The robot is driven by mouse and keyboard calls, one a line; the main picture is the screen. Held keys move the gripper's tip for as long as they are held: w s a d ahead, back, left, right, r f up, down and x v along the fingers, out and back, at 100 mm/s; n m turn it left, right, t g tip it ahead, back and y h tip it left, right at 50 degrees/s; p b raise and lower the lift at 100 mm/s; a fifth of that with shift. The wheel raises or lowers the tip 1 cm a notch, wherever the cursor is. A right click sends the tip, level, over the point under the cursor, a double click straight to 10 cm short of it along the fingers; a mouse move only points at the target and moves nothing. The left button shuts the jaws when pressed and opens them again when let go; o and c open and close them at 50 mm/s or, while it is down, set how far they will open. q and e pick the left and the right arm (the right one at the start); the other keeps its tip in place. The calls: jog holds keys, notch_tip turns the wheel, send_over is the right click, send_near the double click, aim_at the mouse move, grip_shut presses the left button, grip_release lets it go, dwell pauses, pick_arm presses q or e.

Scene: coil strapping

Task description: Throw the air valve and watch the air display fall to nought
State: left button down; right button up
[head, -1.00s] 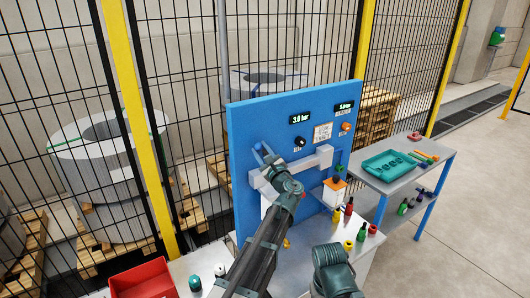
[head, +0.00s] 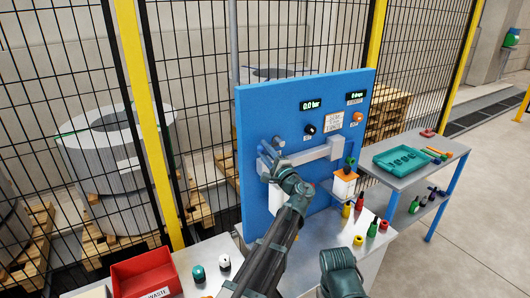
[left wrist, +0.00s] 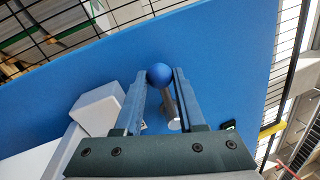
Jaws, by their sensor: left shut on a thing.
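The air display (head: 311,105) on the blue panel (head: 262,115) reads 0.0 bar in the head view. The air valve's lever ends in a round blue knob (left wrist: 159,74), which shows between my left fingers in the left wrist view. My left gripper (head: 268,158) is at the panel's left part, shut on this knob. Its fingers (left wrist: 161,80) lie on either side of the knob and the grey lever stem (left wrist: 170,104). In the head view the gripper mostly hides the valve. My right gripper does not show.
A second display (head: 355,98) sits at the panel's upper right, above an orange knob (head: 358,117). A grey bar (head: 315,153) crosses the panel. Small bottles (head: 372,227) stand on the bench at right. A red waste bin (head: 146,273) is at lower left.

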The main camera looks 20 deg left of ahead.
pick_arm(q)
jog(key=shift+f+n, duration=0.25)
jog(key=shift+n, duration=0.25)
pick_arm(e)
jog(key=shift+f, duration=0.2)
pick_arm(q)
jog(key=c, duration=0.5)
grip_release()
jog(key=shift+s, duration=0.1)
